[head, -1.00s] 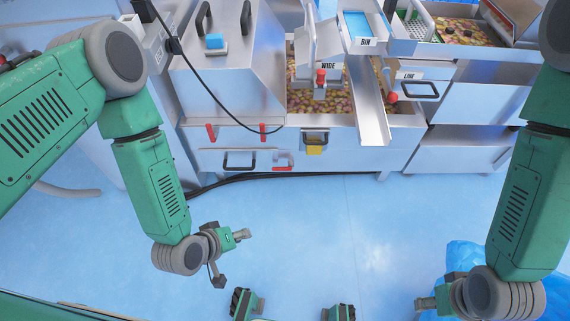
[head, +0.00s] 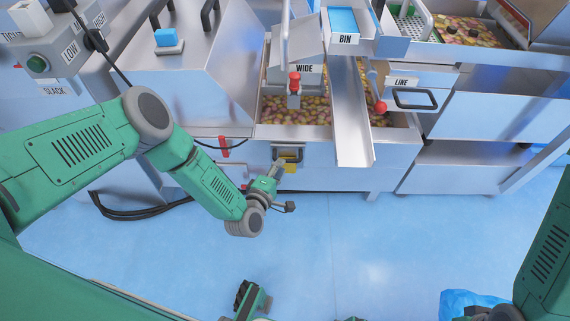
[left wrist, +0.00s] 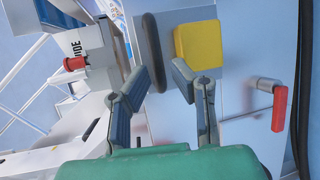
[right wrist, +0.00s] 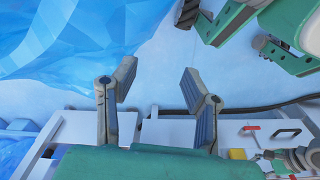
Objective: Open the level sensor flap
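On the machine's front panel, below the WIDE bin, is a small dark-rimmed fitting (head: 288,152) with a yellow block (head: 291,169) under it. This looks like the level sensor flap. In the left wrist view the dark bar (left wrist: 151,52) and the yellow block (left wrist: 196,45) lie just beyond my left gripper (left wrist: 163,82). Its fingers are apart with nothing between them. In the head view my left gripper (head: 279,168) is right at the fitting and partly covers it; contact cannot be told. My right gripper (right wrist: 160,85) is open and empty, away from the panel.
A red-tipped handle (head: 224,147) is on the panel to the left. A metal chute (head: 350,120) sticks out right of the fitting. Black cables (head: 140,211) run along the floor. A blue bag (head: 468,304) lies at lower right.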

